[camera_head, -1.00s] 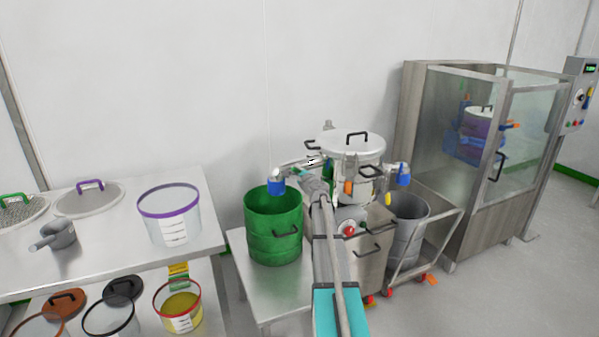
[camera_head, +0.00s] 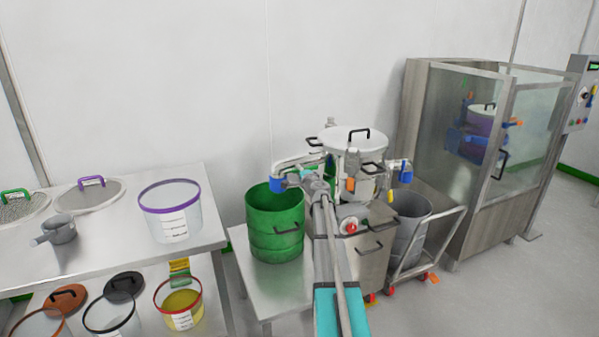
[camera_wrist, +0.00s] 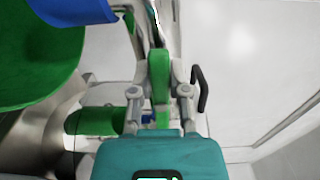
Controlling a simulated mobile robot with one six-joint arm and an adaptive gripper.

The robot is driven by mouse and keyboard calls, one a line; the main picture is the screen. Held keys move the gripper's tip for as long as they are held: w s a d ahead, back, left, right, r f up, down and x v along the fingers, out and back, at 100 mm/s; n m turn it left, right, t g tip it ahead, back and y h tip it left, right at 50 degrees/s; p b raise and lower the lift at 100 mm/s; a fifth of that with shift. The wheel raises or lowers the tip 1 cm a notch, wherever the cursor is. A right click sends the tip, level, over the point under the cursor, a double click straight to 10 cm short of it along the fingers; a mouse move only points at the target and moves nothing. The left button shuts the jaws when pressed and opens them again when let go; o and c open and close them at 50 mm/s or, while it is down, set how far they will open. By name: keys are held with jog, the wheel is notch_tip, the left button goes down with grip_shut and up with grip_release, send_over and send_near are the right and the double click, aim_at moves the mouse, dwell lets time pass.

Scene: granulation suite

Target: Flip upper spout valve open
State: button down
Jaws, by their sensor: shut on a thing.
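In the wrist view my gripper (camera_wrist: 160,82) is shut on a green valve lever (camera_wrist: 159,68), with one finger on each side of it. The upper spout (camera_head: 298,161) is a pale metal pipe on the left of the steel machine. Its blue end (camera_head: 277,182) hangs over the green drum (camera_head: 274,222). The blue end also shows at the top left of the wrist view (camera_wrist: 75,10). In the head view my arm hides the lever and most of the grip, so the valve's exact angle cannot be told there.
The machine's lidded vessel (camera_head: 353,139) stands right beside my gripper. A second blue-ended outlet (camera_head: 406,174) is over a grey bin (camera_head: 410,225). A steel table (camera_head: 110,230) with tubs is at left; a glazed cabinet (camera_head: 450,150) is at right.

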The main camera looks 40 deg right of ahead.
jog(key=c, duration=0.6)
grip_release()
jog(key=shift+s, duration=0.1)
jog(key=v, duration=1.2)
jog(key=shift+f, duration=0.1)
